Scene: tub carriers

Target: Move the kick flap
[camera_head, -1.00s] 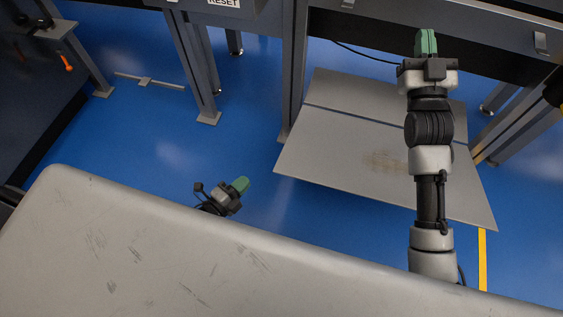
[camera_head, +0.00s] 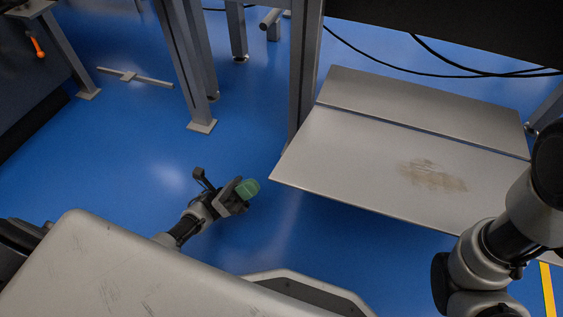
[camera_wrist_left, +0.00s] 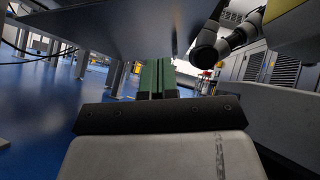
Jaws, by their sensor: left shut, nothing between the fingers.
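The kick flap (camera_head: 350,165) is a flat grey panel low over the blue floor, with a brownish scuff on its face. A narrower grey panel (camera_head: 420,100) lies behind it across a thin seam. My left gripper (camera_head: 248,188), with green fingertips, is shut and empty, just left of the flap's near left corner and apart from it. In the left wrist view its fingers (camera_wrist_left: 158,78) are together, below a grey panel (camera_wrist_left: 130,28) that looks like the flap's underside. My right arm reaches in at the right; its gripper is out of the head view.
Grey frame posts (camera_head: 304,70) stand by the flap's left side, with another post (camera_head: 190,70) further left. Black cables (camera_head: 440,62) hang behind. The blue floor (camera_head: 130,165) is open left of the flap. A yellow line (camera_head: 547,290) marks the floor at right.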

